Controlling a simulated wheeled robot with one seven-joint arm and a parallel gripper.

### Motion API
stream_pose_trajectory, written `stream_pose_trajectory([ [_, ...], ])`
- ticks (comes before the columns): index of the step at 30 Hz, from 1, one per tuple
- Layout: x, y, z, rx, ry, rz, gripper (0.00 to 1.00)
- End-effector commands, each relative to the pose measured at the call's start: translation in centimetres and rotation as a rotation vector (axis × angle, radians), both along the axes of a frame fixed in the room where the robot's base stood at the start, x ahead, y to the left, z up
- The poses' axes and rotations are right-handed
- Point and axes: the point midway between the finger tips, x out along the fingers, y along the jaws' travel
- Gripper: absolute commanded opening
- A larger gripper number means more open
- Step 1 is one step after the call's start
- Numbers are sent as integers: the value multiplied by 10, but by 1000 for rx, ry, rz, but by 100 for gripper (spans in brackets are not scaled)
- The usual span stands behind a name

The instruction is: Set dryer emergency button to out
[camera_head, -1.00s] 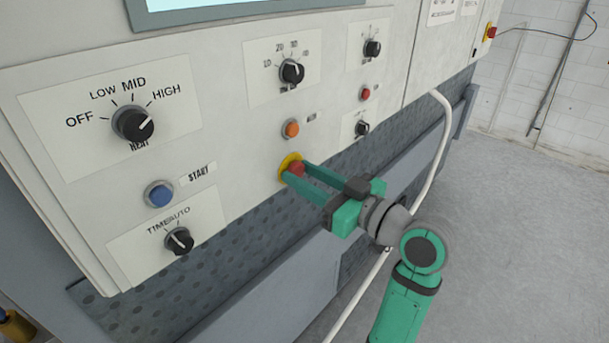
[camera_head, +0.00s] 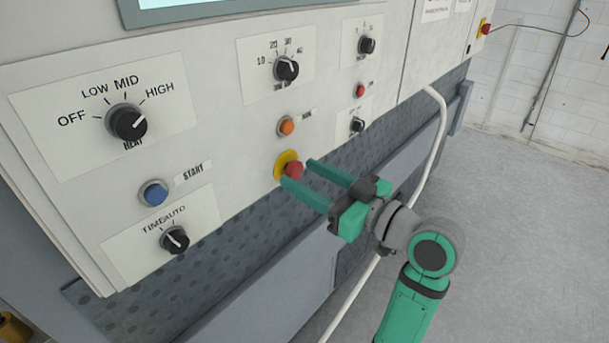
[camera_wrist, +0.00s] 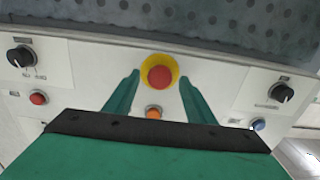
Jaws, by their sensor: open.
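The emergency button is a red mushroom head (camera_head: 294,170) on a yellow collar (camera_head: 281,161), low on the white control panel, below an orange button. In the head view the red head stands clear of the collar. My gripper (camera_head: 297,173) is open, its two green fingers apart with the tips close to the button. In the wrist view the red head (camera_wrist: 161,78) and its yellow ring show ahead, between and beyond the fingertips (camera_wrist: 160,83). The fingers hold nothing.
The orange button (camera_head: 286,126) is just above. A blue start button (camera_head: 154,194), a heat knob (camera_head: 127,122) and a time/auto knob (camera_head: 174,240) lie left. A small red button (camera_head: 360,90) is up right. A white hose (camera_head: 441,130) hangs at right. Open floor lies right.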

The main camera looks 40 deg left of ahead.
Motion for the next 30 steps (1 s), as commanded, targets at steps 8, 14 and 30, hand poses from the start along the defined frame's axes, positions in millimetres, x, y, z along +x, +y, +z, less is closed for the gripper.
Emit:
stream_pose_trajectory([
  [8,-3,-51,0,-1,0,-5,50],
  [14,-6,-83,0,0,0,-3,50],
  [30,-8,-100,0,-1,0,-1,50],
])
